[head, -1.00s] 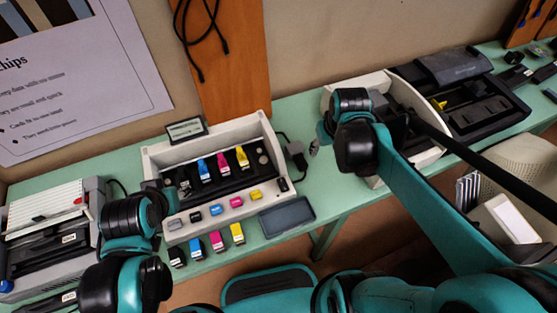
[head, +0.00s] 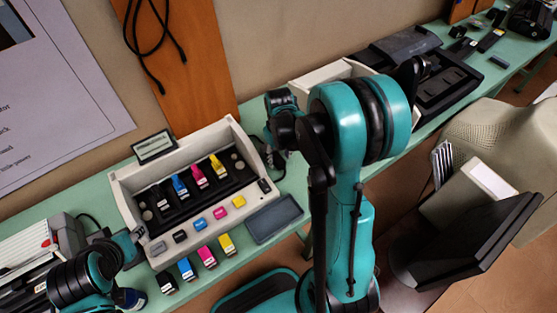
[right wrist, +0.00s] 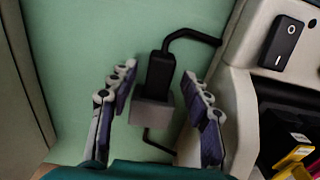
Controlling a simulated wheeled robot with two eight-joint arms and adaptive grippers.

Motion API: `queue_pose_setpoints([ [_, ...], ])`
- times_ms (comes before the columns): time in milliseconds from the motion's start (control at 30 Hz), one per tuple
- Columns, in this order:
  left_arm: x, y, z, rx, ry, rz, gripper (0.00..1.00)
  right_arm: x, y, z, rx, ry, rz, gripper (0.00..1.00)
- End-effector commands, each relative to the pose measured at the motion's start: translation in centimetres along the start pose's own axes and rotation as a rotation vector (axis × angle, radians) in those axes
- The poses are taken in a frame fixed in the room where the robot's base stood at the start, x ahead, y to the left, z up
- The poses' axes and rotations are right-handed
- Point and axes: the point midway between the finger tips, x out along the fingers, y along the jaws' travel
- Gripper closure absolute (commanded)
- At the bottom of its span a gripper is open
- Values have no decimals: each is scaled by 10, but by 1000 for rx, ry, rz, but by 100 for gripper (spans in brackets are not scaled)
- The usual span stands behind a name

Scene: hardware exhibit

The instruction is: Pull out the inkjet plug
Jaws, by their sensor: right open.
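In the right wrist view the black inkjet plug (right wrist: 160,72) sits in a small grey socket block (right wrist: 151,112), with a black cable curving from it toward the inkjet printer. My right gripper (right wrist: 159,78) is open, its finger rows on either side of the plug and block with gaps visible. The cream inkjet printer (right wrist: 239,105) stands close to the right. In the head view the printer (head: 124,187) is left of my right arm, which hides most of the plug and socket area.
Coloured cartridges (head: 225,243) stand before the printer, beside a dark tray (head: 273,218). Another printer (head: 30,250) is at the left. Black devices (head: 440,85) stand farther right on the green table (head: 90,195). A black rocker switch (right wrist: 284,42) is near the plug.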

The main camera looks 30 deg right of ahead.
Motion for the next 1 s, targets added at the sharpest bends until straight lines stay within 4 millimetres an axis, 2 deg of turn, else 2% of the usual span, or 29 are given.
queue_pose_setpoints([
  [100, 3, 0, 2, 0, 0, 0, 60, 8, 0, 0, 0, 0, 0, 52],
  [367, 2, 0, 2, 0, 0, 0, 60, 8, 0, 0, 0, 0, 0, 52],
  [500, 2, 0, 2, 0, 0, 0, 60, 8, 0, 0, 0, 0, 0, 86],
  [567, 2, 0, 2, 0, 0, 0, 60, 8, 0, 0, 0, 0, 0, 100],
  [767, 3, 0, 2, 0, 0, 0, 60, 8, 0, 3, 1, 1, 0, 100],
  [1000, 3, 0, 2, 0, 0, 0, 60, 8, 0, 34, 2, 0, 0, 100],
])
